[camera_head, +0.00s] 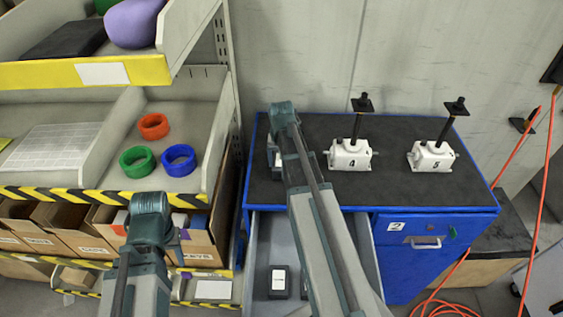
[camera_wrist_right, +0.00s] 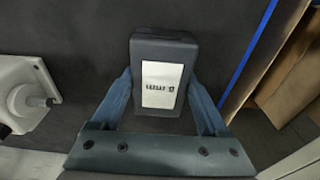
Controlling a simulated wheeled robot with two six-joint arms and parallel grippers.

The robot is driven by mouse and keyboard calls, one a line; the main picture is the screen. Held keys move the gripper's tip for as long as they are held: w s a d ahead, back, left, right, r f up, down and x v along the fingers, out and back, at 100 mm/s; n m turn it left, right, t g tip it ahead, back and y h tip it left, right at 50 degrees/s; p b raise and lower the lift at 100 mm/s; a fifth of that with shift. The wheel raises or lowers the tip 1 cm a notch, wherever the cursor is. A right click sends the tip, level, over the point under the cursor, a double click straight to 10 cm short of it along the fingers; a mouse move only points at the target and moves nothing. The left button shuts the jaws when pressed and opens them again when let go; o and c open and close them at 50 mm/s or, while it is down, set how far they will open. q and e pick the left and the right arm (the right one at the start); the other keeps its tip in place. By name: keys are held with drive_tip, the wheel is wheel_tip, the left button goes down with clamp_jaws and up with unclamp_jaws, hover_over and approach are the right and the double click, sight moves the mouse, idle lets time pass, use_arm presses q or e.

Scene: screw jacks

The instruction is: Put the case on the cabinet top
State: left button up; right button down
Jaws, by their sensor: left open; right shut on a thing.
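The dark case with a white label (camera_wrist_right: 162,84) sits between the fingers of my right gripper (camera_wrist_right: 165,100), which is shut on it. The case is over the black cabinet top (camera_head: 390,190), near its left edge; I cannot tell whether it touches the surface. In the head view my right arm hides most of that gripper and case. My left gripper (camera_head: 178,246) is open, in front of the shelf's cardboard bins and away from the cabinet; its fingers are partly hidden by its arm.
Two white screw jacks, marked 4 (camera_head: 349,156) and 5 (camera_head: 431,157), stand on the cabinet top to the right. The open grey drawer (camera_head: 262,235) holds another dark case (camera_head: 278,282). A shelf rack (camera_head: 60,190) stands close on the left. Orange cables hang at right.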

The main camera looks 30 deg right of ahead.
sight(281, 163)
unclamp_jaws()
drive_tip(key=shift+f, duration=0.1)
wheel_tip(281, 163, up, 12)
drive_tip(key=s+p, duration=0.1)
drive_tip(key=p, duration=1.1)
drive_tip(key=shift+s+a, duration=0.15)
drive_tip(key=shift+a, duration=0.25)
